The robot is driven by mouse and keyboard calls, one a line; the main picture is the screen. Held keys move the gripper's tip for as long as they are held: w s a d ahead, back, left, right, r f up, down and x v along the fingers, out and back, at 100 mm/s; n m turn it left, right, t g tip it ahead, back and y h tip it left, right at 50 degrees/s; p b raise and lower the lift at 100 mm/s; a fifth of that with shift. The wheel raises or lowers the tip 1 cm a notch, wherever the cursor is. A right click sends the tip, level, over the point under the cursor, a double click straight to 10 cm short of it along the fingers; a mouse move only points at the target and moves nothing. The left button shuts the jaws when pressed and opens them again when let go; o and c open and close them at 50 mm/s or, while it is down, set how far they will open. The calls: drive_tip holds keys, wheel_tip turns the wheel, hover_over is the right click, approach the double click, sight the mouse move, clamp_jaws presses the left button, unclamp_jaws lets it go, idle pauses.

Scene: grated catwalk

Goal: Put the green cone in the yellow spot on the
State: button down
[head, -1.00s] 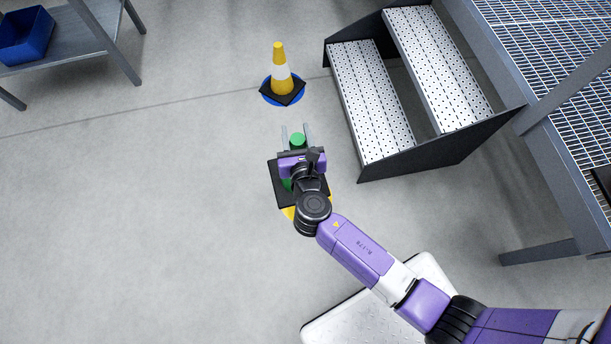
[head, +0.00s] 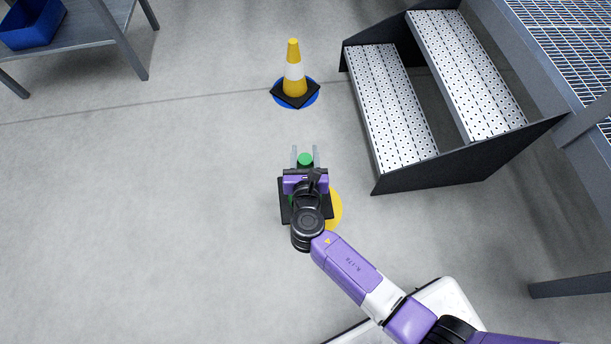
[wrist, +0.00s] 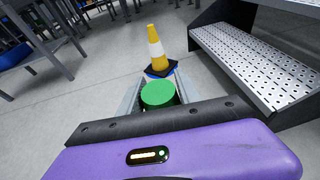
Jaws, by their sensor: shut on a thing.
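The green cone (head: 305,159) is between the fingers of my gripper (head: 305,154), which is shut on it near its top. Its flat green top also shows in the wrist view (wrist: 158,94) between the two fingers. The cone's dark square base (head: 286,214) shows below, mostly hidden by my wrist. The yellow spot (head: 336,211) is on the floor, partly covered by the base and my arm, with its right part in sight. I cannot tell whether the base touches the floor.
A yellow cone with a white band (head: 293,70) stands on a blue spot (head: 315,98) farther ahead. Metal steps (head: 394,110) stand to the right. A grey table (head: 90,45) with a blue bin (head: 32,25) is at the upper left. The floor at left is clear.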

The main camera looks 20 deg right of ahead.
wheel_tip(320, 180, down, 10)
drive_tip(key=b, duration=0.5)
drive_tip(key=shift+b, duration=0.4)
drive_tip(key=shift+f, duration=0.15)
drive_tip(key=c, duration=0.8)
unclamp_jaws()
drive_tip(key=shift+f, duration=0.1)
drive_tip(key=shift+c, duration=0.2)
